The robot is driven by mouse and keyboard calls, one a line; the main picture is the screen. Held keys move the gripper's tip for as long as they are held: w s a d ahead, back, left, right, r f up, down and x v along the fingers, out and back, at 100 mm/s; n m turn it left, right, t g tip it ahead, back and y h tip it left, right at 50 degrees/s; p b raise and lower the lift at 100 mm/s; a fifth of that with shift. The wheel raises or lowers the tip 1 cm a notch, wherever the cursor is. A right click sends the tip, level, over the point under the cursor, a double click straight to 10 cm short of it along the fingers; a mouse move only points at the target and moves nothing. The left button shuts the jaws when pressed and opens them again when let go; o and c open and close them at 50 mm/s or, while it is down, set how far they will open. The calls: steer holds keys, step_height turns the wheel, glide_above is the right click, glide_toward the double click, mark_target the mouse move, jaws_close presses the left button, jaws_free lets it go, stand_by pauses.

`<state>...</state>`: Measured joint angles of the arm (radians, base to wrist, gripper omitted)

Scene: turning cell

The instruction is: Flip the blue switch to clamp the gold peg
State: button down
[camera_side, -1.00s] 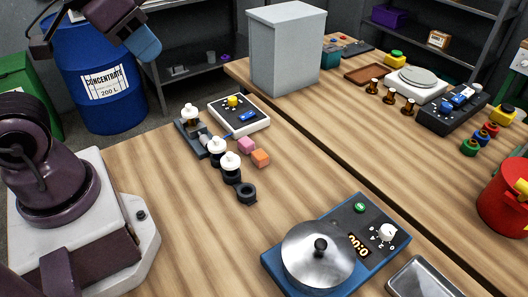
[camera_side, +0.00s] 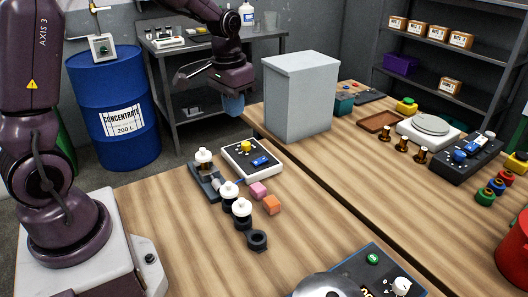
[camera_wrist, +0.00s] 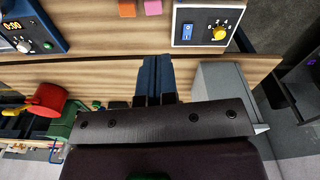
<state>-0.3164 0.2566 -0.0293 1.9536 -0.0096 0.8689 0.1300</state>
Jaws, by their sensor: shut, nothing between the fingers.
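My gripper (camera_side: 232,104) has shut blue fingers and hangs in the air behind the near table's far edge, apart from the switch panel. Its closed fingers (camera_wrist: 156,62) also show in the wrist view. A blue rocker switch (camera_side: 261,161) sits beside a yellow knob (camera_side: 246,146) on a white-framed panel (camera_side: 238,169). The switch also shows in the wrist view (camera_wrist: 188,30); I cannot tell its position. Beside the panel, a dark clamp-like fixture (camera_side: 206,186) holds a white-topped peg (camera_side: 203,156). Several brown-gold pegs (camera_side: 402,143) stand on the far table; I cannot tell which is the gold peg.
A tall grey box (camera_side: 299,102) stands behind the panel. Pink (camera_side: 258,190) and orange (camera_side: 271,204) blocks and white-topped black pieces (camera_side: 241,212) sit in front. A dark control box (camera_side: 467,160) has another blue control. The table's front left is clear.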

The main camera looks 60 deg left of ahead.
mark_target(265, 158)
steer(key=w+a+f+m, duration=0.1)
steer(key=w+a+f, duration=0.5)
steer(key=w, duration=0.4)
steer(key=shift+a+f+m+t, duration=0.3)
steer(key=shift+a+m, duration=0.1)
steer(key=shift+a, duration=0.05)
steer(key=f, duration=0.4)
steer(key=w+f, duration=0.1)
steer(key=f, duration=0.9)
steer(key=shift+w, duration=0.35)
